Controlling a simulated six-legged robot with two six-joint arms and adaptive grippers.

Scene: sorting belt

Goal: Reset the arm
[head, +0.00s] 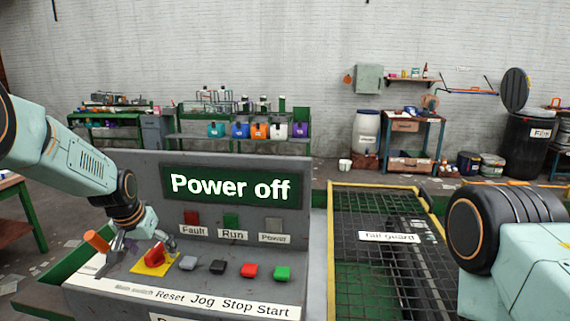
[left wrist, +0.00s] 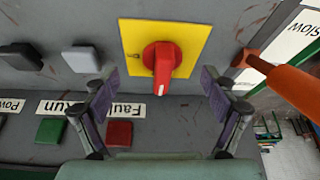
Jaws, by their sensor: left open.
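The grey control panel (head: 130,180) stands in front of me; its display (head: 232,187) reads "Power off". A red rotary knob (head: 155,256) sits on a yellow plate at the panel's left; in the left wrist view the knob (left wrist: 162,60) has a white mark pointing toward my gripper. My left gripper (head: 147,246) is open and empty above the knob; in the left wrist view its fingers (left wrist: 156,95) stand apart, either side of the knob's line. The pale Reset button (head: 188,263) is just right of the knob. My right gripper is out of view; only its arm shows.
An orange-handled lever (head: 97,241) is close left of my left gripper. Dark Jog (head: 217,267), red Stop (head: 249,270) and green Start (head: 282,273) buttons run to the right. A yellow-framed mesh guard (head: 332,240) lies right of the panel.

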